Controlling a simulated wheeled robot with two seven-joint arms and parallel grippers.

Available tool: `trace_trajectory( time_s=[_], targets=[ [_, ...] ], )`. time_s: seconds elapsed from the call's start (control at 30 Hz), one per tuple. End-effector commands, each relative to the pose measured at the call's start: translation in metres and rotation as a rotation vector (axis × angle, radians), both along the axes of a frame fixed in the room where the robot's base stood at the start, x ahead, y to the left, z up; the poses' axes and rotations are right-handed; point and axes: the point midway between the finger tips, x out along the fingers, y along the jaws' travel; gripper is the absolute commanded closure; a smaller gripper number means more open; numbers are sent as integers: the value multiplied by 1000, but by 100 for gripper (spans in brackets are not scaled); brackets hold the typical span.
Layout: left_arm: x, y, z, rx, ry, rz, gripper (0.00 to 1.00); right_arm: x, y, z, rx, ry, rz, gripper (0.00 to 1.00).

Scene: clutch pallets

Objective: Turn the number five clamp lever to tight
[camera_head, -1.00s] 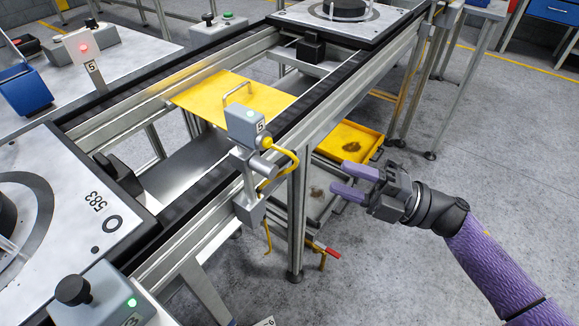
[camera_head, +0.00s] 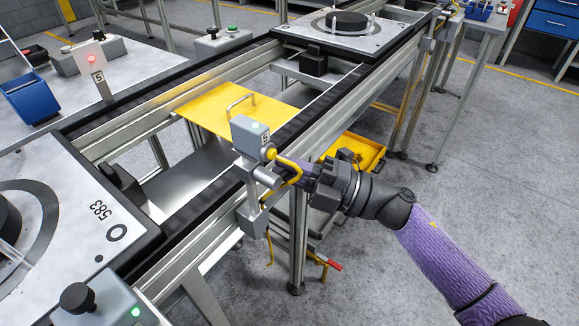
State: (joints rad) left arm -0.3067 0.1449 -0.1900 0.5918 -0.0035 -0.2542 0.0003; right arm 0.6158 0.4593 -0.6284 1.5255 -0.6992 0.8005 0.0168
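My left gripper is not in view.
A yellow plate with a handle (camera_head: 225,108) lies between the rails. A pallet marked 583 (camera_head: 75,235) is at the left, another pallet (camera_head: 310,37) at the back. A red-tipped handle (camera_head: 332,264) sticks out below. A "5" post (camera_head: 97,78) shows a red light. The right floor is open.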

Motion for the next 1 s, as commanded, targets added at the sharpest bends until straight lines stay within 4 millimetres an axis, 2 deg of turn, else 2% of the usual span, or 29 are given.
trace_trajectory(
  time_s=[0.57, 1.0],
  targets=[
    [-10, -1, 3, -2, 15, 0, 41, 0, 0, -2, 32, 47, -1, 100],
    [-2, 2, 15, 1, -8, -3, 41, -5, 3, -13, 241, 336, -2, 100]
  ],
)
